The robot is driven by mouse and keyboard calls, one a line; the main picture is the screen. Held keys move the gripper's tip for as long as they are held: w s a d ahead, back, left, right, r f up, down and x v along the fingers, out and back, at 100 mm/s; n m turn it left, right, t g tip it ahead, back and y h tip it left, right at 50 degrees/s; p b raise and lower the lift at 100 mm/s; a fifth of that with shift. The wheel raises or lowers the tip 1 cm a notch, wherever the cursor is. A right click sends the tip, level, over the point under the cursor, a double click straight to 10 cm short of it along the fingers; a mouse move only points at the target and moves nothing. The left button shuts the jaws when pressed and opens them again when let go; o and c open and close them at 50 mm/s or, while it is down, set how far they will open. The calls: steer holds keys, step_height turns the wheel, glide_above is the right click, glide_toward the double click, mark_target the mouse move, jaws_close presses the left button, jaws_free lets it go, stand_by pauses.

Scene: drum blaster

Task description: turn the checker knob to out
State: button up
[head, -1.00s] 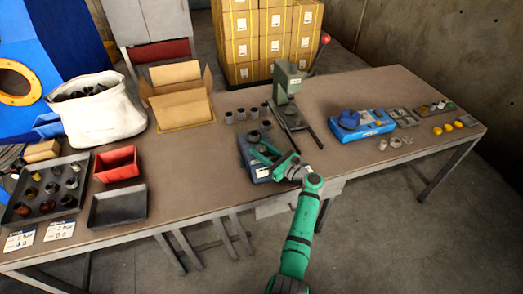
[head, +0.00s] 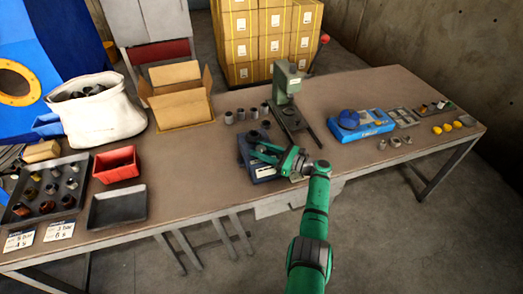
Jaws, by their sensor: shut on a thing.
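The checker appears to be the dark blue box (head: 264,174) with a small white label, near the front edge of the bench. Dark round parts (head: 253,138) show at its top. My green gripper (head: 262,153) is low over the box, reaching in from the right. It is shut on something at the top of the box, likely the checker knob. The fingers hide the knob, so its pointer and markings cannot be read.
A green press (head: 286,85) with a red-tipped lever stands just behind on the bench (head: 205,160). Several grey cylinders (head: 240,115) stand behind the box. A bright blue unit (head: 362,125) and small parts are to the right. Trays and a white sack (head: 100,112) are left.

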steer(key=shift+w, duration=0.1)
steer(key=o, duration=1)
steer(key=v, duration=1.1)
steer(key=shift+a, duration=0.1)
